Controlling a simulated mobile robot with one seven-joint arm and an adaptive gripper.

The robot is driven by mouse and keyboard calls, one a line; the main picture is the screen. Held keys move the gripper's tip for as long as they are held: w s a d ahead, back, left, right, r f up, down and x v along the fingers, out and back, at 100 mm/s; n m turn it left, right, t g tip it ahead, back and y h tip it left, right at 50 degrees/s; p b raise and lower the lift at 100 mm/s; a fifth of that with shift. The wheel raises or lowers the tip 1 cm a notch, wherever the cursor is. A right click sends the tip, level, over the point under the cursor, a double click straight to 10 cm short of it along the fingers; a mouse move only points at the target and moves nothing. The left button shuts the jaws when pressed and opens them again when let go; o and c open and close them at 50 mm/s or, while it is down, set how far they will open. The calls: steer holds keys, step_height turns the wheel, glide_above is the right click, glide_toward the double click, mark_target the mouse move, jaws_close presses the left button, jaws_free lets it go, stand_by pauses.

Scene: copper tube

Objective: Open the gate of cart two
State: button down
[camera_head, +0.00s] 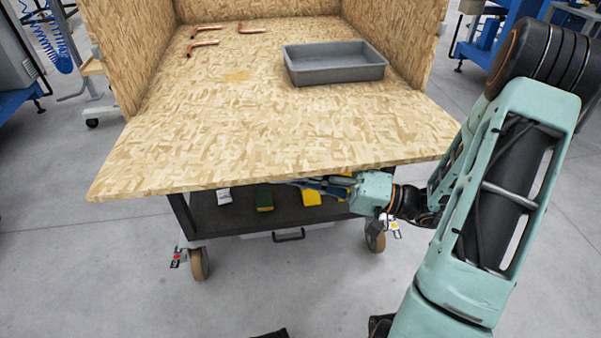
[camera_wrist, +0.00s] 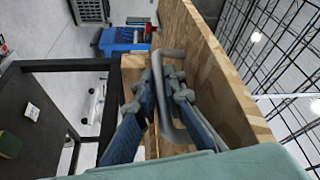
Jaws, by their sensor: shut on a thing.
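Cart two has chipboard walls (camera_head: 125,45) and a dark lower frame. Its front gate (camera_head: 270,150) is folded down and sticks out towards me, about level with the cart floor. My gripper (camera_head: 315,185) is under the gate's front edge, reaching in from the right. In the wrist view, its blue fingers (camera_wrist: 165,75) are closed around the grey bar handle (camera_wrist: 172,125) on the gate's outer face. The gate panel (camera_wrist: 215,80) also shows there, close behind the handle. The handle is hidden under the gate in the head view.
A grey tray (camera_head: 335,75) and several copper tubes (camera_head: 203,46) lie on the cart floor. A dark lower shelf (camera_head: 235,222) holds small yellow and green items. A caster (camera_head: 198,264) stands at the left. The grey floor in front is mostly clear.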

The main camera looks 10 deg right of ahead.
steer(key=shift+w+f+n, duration=0.15)
steer(key=shift+f+n, duration=0.15)
steer(key=shift+f, duration=0.3)
steer(key=c, duration=2)
jaws_free()
steer(key=v, duration=1.2)
steer(key=shift+f, duration=0.2)
